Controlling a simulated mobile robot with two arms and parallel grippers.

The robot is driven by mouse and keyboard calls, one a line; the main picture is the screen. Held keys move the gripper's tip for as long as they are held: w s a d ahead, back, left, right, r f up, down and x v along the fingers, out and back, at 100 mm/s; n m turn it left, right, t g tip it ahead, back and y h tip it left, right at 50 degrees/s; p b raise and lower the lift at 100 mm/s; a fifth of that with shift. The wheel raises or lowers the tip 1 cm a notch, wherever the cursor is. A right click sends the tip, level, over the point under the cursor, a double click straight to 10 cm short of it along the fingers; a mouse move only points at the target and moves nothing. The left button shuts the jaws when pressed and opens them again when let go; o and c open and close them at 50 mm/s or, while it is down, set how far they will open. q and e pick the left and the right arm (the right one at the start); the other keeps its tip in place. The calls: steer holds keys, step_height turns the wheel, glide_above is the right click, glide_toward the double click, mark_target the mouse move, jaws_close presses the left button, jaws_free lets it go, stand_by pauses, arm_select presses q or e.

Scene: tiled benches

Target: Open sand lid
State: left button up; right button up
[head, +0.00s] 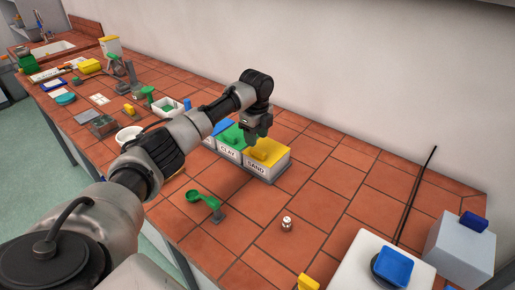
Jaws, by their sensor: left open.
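The sand box (258,168) is a white container labelled SAND on the tiled bench, near the wall. Its yellow lid (275,153) lies on top and looks closed, with a raised yellow handle. The clay box (228,152) with a green lid stands directly to its left, and part of a blue lid shows beyond. My left gripper (256,140) points down just above the back left part of the yellow lid, close to the handle. I cannot tell whether it touches. Its fingertips are small and partly hidden. My right gripper is out of view.
A green scoop (203,200) on a stand and a small metallic object (287,223) are in front of the boxes. A white block with a blue dish (394,266) and a grey box (457,250) stand at the right. Bare tiles lie right of the sand box.

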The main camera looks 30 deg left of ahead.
mark_target(257, 149)
arm_select(q)
steer(key=f, duration=0.3)
steer(key=shift+w+f+p, duration=0.25)
steer(key=shift+f+p, duration=0.05)
step_height(257, 149, down, 2)
steer(key=shift+f, duration=0.3)
steer(key=shift+c, duration=0.4)
jaws_close()
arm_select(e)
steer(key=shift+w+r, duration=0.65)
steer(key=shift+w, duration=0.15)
